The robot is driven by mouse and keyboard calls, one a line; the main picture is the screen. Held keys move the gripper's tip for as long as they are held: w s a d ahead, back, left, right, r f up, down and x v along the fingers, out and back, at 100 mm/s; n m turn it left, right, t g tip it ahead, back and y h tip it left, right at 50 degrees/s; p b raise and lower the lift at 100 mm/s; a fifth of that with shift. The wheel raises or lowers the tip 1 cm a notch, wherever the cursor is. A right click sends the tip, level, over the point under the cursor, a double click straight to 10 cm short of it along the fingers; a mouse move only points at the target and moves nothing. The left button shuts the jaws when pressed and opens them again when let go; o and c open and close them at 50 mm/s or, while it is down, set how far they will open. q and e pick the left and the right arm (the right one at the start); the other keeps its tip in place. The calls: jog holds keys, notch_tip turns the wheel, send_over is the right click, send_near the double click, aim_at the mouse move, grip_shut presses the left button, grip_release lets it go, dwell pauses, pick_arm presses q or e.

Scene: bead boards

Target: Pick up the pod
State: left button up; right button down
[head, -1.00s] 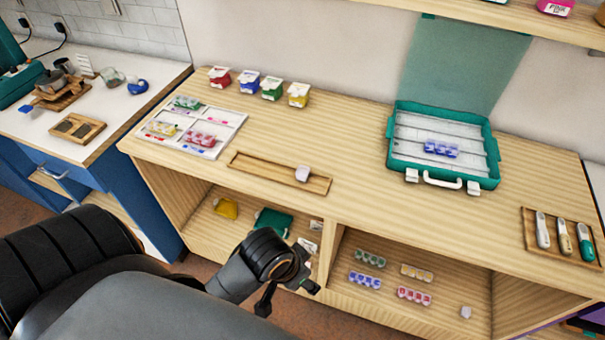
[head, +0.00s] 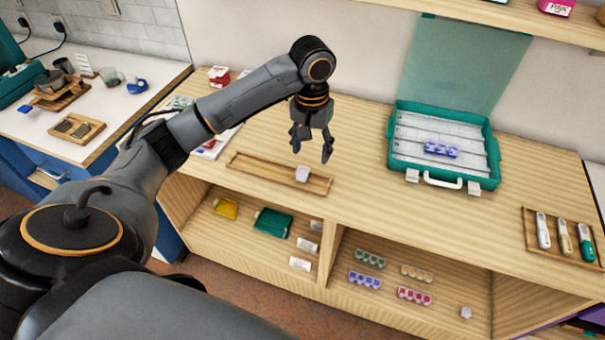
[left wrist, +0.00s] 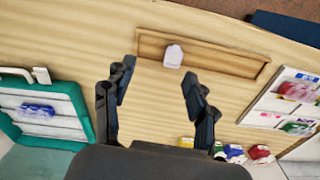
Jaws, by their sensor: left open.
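A small whitish pod (head: 302,174) lies in the shallow wooden tray (head: 255,172) near the worktop's front edge. It also shows in the left wrist view (left wrist: 173,56), close to the tray's end, beyond the fingertips. My left gripper (head: 311,150) is open and empty above the worktop, just behind and above the pod in the head view. In the left wrist view its two fingers (left wrist: 157,72) stand apart, with the pod seen between their tips. A similar small pale piece (head: 466,312) lies on the lower shelf. My right gripper is not in view.
An open teal case (head: 490,180) with a blue-violet piece inside stands to the right. A tray of pens (head: 532,255) is farther right. The worktop's middle is clear.

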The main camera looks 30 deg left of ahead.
pick_arm(q)
notch_tip(320, 180, up, 3)
jog(key=a+n, duration=0.1)
jog(key=a, duration=0.1)
jog(key=p, duration=0.1)
send_over(302, 171)
jog(key=f, duration=0.8)
jog(key=shift+s+d, duration=0.15)
jog(key=shift+d, duration=0.15)
jog(key=f, duration=0.1)
jog(key=f+p, duration=0.1)
jog(key=f, duration=0.3)
jog(key=shift+a+p, duration=0.3)
jog(key=shift+f, duration=0.25)
jog(key=c, duration=1)
